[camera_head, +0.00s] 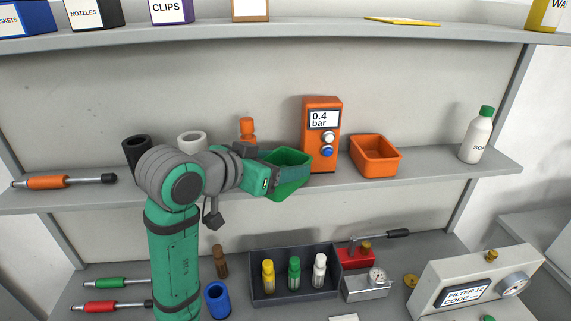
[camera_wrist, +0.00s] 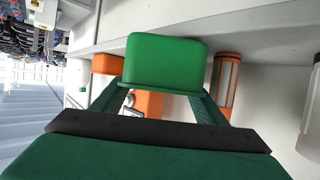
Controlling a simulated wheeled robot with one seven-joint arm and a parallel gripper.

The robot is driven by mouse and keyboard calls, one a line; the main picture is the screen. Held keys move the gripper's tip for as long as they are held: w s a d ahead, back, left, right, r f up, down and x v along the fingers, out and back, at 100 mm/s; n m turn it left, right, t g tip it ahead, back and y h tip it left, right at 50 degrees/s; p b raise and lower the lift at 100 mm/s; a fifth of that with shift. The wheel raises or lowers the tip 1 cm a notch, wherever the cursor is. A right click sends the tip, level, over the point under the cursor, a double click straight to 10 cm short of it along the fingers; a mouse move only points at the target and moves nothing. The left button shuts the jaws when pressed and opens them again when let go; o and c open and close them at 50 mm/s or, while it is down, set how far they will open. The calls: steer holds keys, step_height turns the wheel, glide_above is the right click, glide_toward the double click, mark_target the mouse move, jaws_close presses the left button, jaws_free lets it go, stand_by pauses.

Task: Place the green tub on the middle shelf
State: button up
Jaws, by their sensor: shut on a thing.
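The green tub (camera_head: 291,163) is upright or slightly tilted at the front of the middle shelf (camera_head: 440,166), in front of the orange gauge box. Its lower part overlaps the shelf's front edge in the head view, and I cannot tell whether it touches the shelf. My gripper (camera_head: 280,176) reaches it from the left and is shut on it. In the wrist view the green tub (camera_wrist: 165,62) sits between the tips of my two fingers (camera_wrist: 163,92). My arm hides part of the shelf to the left.
The orange gauge box (camera_head: 322,128) stands behind the tub, and an orange bin (camera_head: 376,155) is to its right. A soap bottle (camera_head: 477,137) stands at the far right. An orange-handled tool (camera_head: 62,182) lies at left. Shelf between bin and bottle is clear.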

steer(key=shift+a+f, duration=0.2)
steer(key=shift+a, duration=0.35)
steer(key=o, duration=0.8)
steer(key=shift+d, duration=0.25)
steer(key=shift+r, duration=0.1)
steer(key=shift+s+a+r, duration=0.2)
steer(key=shift+s+a, duration=0.05)
steer(key=v, duration=1.1)
steer(key=shift+s, duration=0.15)
